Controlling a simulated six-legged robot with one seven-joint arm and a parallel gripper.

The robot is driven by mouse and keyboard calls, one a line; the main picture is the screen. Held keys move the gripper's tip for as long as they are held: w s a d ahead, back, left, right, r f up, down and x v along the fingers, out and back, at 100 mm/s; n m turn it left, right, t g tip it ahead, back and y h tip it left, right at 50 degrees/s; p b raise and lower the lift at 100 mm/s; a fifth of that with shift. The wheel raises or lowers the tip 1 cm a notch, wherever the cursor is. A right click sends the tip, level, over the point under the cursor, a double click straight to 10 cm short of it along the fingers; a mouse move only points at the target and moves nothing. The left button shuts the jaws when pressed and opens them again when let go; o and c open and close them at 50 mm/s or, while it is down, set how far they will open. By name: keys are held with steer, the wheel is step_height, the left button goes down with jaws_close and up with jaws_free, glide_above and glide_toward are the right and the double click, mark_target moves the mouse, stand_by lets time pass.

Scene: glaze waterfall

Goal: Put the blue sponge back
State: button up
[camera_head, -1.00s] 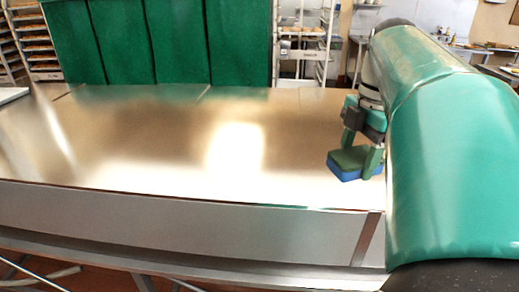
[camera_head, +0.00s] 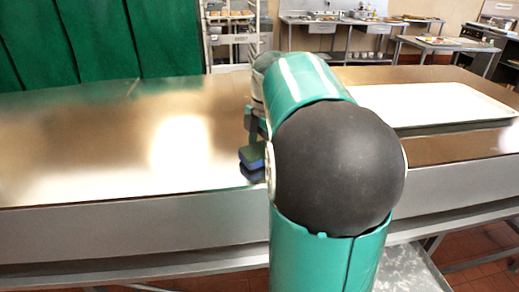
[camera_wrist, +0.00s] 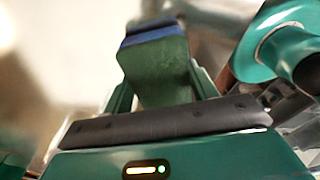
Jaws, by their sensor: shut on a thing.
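The blue sponge (camera_head: 252,173) has a green upper layer and a blue lower layer. It is held over the metal counter (camera_head: 60,170), near its front edge, just left of my arm in the head view. My gripper (camera_head: 255,140) is shut on the sponge, and my arm hides much of both. In the wrist view the sponge (camera_wrist: 157,65) sits between the two green fingers of my gripper (camera_wrist: 160,80), its blue face at the far end. I cannot tell whether the sponge touches the counter.
A large white tray (camera_head: 430,103) lies on the counter to the right of my arm. The counter left of the sponge is bare and shiny. Green curtains (camera_head: 100,40) hang behind it. A wire rack (camera_head: 233,35) and a sink bench (camera_head: 330,35) stand further back.

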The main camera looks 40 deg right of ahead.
steer(key=shift+f, duration=0.25)
steer(key=o, duration=1)
steer(key=shift+o, duration=0.2)
steer(key=shift+f, duration=0.1)
step_height(320, 180, up, 12)
steer(key=d, duration=0.1)
steer(key=shift+d, duration=0.2)
steer(key=s+a+f+m+t+h, duration=0.15)
steer(key=a+m, duration=0.25)
steer(key=a, duration=0.5)
steer(key=s+a+f+m+t, duration=0.1)
steer(key=s+a+f+m, duration=0.2)
steer(key=a, duration=0.6)
steer(key=s+a+f+m+t, duration=0.3)
steer(key=s+a+f+m, duration=0.3)
steer(key=a+f+m, duration=0.2)
steer(key=a+f, duration=0.1)
steer(key=a, duration=0.1)
steer(key=shift+a+f+m, duration=0.3)
steer(key=shift+f, duration=0.1)
